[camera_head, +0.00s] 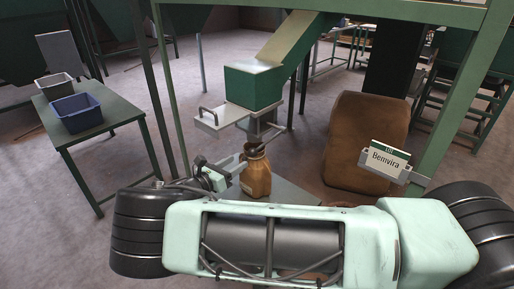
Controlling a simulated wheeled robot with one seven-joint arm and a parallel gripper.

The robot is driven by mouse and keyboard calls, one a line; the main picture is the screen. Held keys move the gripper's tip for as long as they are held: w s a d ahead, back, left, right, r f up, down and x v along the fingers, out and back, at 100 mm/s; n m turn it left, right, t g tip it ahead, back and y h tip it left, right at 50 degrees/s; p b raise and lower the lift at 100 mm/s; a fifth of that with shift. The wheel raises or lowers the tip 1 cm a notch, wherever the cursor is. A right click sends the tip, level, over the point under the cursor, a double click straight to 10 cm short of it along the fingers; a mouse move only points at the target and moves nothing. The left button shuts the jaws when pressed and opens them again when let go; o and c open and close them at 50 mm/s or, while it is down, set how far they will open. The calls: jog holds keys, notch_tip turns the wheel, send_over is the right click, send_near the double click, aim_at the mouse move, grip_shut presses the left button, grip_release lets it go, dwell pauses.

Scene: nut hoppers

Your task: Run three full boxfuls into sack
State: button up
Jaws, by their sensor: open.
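A green measuring box (250,87) hangs under a sloping chute (290,40). A grey slide plate with a handle (208,115) sticks out to the left under the box. A short grey spout (263,124) is below it. A small brown sack (257,180) with a gathered neck stands upright under the spout on a grey stand (287,190). My gripper (232,165) is open, just left of the sack's neck and below the slide handle. I cannot tell if a finger touches the sack. The box's inside and the sack's fill are hidden.
A large brown sack (362,145) leans at the right behind a placard (388,158) reading "LOT Bemvira". A green table (115,112) at the left holds a blue bin (77,112) and a grey bin (57,84). Green frame posts stand on both sides.

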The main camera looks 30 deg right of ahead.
aim_at(252, 152)
jog(key=p+x, duration=0.1)
jog(key=x, duration=1)
jog(key=shift+p, duration=0.4)
jog(key=shift+r, duration=0.1)
grip_shut()
